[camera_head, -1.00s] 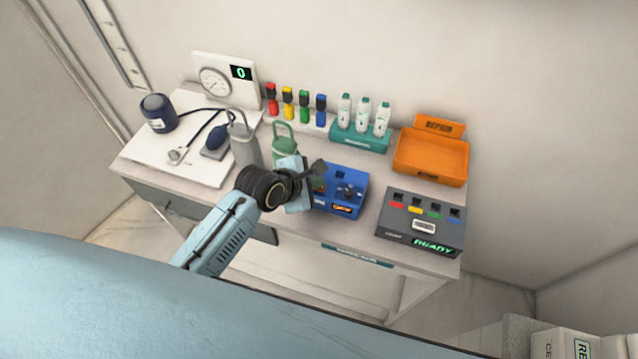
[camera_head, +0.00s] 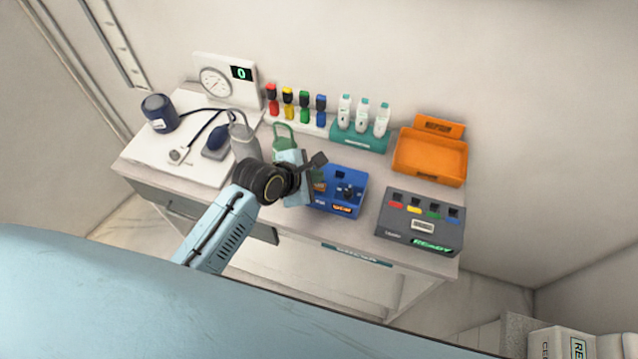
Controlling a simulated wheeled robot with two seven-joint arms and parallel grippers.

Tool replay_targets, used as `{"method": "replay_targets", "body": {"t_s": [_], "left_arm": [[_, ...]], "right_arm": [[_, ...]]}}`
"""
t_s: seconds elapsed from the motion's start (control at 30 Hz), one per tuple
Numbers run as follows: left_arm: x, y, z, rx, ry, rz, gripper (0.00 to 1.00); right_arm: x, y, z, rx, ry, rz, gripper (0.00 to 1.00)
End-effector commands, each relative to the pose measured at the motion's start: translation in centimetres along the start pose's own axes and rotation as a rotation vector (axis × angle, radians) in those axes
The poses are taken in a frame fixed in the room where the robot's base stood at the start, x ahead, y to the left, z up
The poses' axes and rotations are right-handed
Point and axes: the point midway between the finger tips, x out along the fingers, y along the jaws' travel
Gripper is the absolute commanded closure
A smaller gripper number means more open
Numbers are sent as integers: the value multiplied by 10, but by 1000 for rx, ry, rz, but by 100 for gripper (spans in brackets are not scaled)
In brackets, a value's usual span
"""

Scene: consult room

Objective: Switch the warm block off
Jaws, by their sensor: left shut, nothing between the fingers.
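The blue block device (camera_head: 352,202), which appears to be the warm block, sits on the table in front of the bottle rack. It has a dark knob (camera_head: 348,190) on top and a small lit orange display (camera_head: 341,209) on its front. My left gripper (camera_head: 318,160) is shut and empty, above the far left part of the blue device and left of the knob. The gripper and wrist hide part of the device's left side. I cannot tell the knob's setting. My right gripper is not in view.
A green-handled container (camera_head: 284,133) and a grey one (camera_head: 243,142) stand close by my left wrist. A teal rack (camera_head: 358,137) with white bottles is behind. An orange tray (camera_head: 432,158) and a grey READY unit (camera_head: 420,222) are to the right.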

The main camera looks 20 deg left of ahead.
Motion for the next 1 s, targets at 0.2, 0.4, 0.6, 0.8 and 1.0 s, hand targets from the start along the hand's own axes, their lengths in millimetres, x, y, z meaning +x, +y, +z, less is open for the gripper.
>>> {"method": "replay_targets", "body": {"t_s": [0.2,0.4,0.6,0.8,1.0], "left_arm": [[-16,12,12,0,-2,3,100],[-28,20,20,-1,-1,2,100],[-30,22,21,-1,0,0,100],[-29,21,21,-1,0,1,100],[-29,21,21,0,0,1,100]], "right_arm": [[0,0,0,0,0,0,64],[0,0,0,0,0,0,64],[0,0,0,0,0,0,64],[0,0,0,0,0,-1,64],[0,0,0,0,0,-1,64]]}}
